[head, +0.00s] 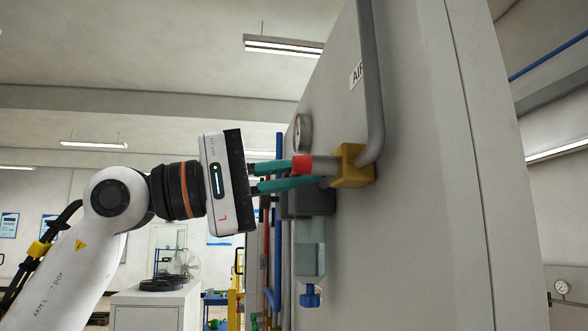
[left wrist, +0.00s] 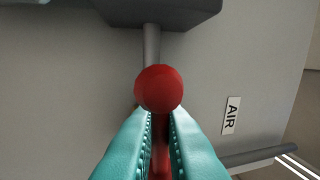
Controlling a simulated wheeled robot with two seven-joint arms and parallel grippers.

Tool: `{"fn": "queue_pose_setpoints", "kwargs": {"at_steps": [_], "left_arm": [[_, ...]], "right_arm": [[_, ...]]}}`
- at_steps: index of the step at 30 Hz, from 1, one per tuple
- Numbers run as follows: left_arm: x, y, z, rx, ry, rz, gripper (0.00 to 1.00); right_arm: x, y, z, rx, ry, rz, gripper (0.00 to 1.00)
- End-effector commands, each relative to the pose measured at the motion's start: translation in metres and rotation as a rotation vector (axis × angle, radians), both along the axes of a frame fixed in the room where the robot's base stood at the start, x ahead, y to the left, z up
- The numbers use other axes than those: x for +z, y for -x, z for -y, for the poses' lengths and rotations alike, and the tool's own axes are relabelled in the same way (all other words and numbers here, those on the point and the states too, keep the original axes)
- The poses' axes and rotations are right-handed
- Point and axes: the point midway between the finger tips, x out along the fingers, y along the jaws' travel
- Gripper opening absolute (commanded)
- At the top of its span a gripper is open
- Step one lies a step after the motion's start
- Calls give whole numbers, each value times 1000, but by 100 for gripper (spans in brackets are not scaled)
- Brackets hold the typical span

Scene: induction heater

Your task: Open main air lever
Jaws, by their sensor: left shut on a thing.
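The main air lever has a red grip (head: 302,165) and a grey shaft that meets a yellow valve body (head: 353,166) on the grey cabinet wall. In the left wrist view its rounded red end (left wrist: 158,88) faces the camera, with more red between the fingers. My left gripper (head: 312,174) reaches in from the left, its teal fingers (left wrist: 160,128) shut on the lever at the red grip. The upper finger is partly hidden behind the red grip in the head view. My right gripper is out of view.
A grey pipe (head: 371,80) rises from the valve beside an AIR label (head: 357,74). A gauge (head: 303,131) sits above the lever. A grey filter unit with a blue knob (head: 310,297) hangs below. The cabinet wall (head: 430,220) fills the right side.

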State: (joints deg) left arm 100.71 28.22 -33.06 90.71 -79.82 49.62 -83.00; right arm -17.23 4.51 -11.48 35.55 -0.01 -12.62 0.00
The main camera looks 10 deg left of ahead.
Motion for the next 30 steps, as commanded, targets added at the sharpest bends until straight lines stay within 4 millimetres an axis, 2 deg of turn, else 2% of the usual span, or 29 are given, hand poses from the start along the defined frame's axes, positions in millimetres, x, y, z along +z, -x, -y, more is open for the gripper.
{"fn": "queue_pose_setpoints", "kwargs": {"at_steps": [18,19,22,30], "left_arm": [[2,-1,0,3,-14,45,0],[2,0,0,4,-14,45,10],[2,0,-1,3,-14,45,27],[2,0,-1,2,-12,44,28]], "right_arm": [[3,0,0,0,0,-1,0],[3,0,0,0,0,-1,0],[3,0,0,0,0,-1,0],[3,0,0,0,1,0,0]]}}
